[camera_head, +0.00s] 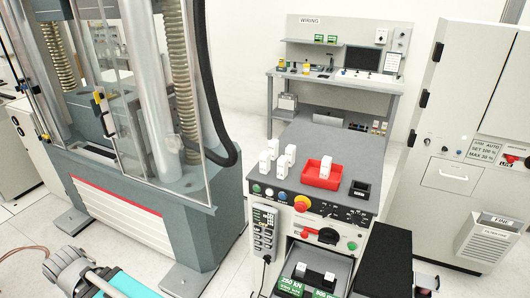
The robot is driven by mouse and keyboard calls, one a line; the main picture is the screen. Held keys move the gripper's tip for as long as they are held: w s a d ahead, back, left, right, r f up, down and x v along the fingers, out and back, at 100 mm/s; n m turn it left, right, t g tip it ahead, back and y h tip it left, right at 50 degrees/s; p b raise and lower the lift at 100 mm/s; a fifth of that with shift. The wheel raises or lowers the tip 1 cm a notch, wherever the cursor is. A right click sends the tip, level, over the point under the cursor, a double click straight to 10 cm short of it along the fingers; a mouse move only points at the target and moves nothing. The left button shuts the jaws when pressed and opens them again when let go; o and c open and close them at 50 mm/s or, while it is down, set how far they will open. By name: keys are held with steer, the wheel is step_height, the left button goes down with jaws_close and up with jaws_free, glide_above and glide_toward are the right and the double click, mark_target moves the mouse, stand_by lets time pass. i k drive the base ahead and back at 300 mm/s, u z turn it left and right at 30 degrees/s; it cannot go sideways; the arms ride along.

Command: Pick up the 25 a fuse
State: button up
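Several small white upright blocks that look like fuses stand on the grey cabinet top (322,138). One white block (290,154) is at the right of the group and another white block (264,163) is at its left. One more white block (325,166) stands in a red tray (312,180). Their ratings are too small to read, so I cannot tell which is the 25 A fuse. A grey jointed part of what looks like my arm shows at the lower left, away from the cabinet.
A black socket block (360,190) sits right of the red tray. Below is a control panel with knobs and an open drawer (322,266) with white pieces. A large glass-fronted testing machine (140,195) stands left, a white cabinet (455,130) right, a workbench (340,80) behind.

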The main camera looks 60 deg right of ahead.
mark_target(273, 144)
steer(key=i, duration=1.2)
steer(key=z, duration=2.9)
